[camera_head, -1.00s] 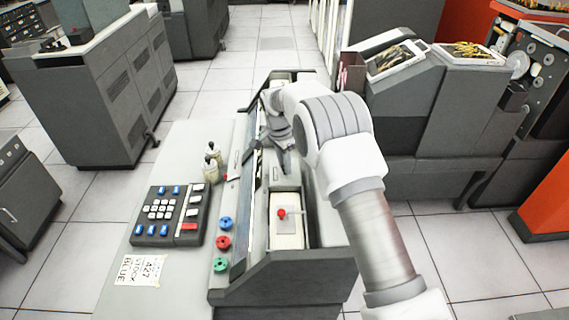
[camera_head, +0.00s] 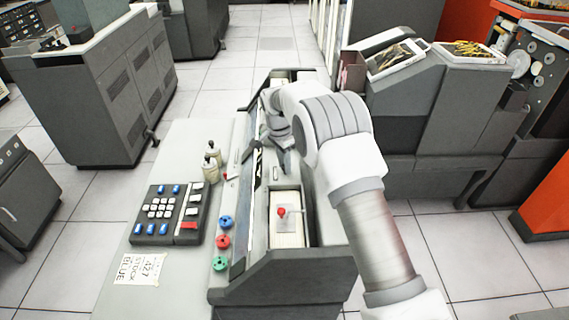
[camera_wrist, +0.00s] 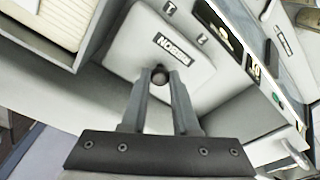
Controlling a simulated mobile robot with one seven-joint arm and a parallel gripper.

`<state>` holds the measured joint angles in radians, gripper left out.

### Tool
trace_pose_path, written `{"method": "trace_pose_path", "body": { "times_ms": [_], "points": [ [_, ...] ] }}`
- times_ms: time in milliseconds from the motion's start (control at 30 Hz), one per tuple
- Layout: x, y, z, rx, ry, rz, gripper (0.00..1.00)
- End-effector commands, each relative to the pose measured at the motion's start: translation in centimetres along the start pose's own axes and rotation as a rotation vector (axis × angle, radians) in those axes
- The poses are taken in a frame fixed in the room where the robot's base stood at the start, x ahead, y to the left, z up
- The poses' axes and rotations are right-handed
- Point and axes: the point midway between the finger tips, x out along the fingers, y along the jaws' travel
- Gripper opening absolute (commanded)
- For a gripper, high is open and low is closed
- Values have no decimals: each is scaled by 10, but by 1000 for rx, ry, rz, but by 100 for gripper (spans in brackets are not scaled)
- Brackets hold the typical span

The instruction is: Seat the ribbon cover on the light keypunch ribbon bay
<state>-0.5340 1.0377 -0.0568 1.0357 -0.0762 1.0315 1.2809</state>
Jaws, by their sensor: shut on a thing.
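My gripper (camera_wrist: 160,78) is shut on the dark round knob (camera_wrist: 159,74) of the ribbon cover, a light grey plate (camera_wrist: 124,50) with rounded corners and a black "RIBBON" label. In the wrist view the plate lies over the light keypunch's grey top; I cannot tell whether it rests there or hangs just above. The ribbon bay's opening is not visible and may be under the cover.
A card hopper with a red knob (camera_head: 281,212) lies in front of my gripper. Another dark grey machine (camera_head: 415,110) stands to the right.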

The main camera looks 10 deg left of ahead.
Motion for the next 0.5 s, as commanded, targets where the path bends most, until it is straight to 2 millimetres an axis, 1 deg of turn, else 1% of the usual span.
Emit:
{"method": "trace_pose_path", "body": {
  "times_ms": [500],
  "points": [
    [2,0,0,0,0,-1,0]
  ]
}}
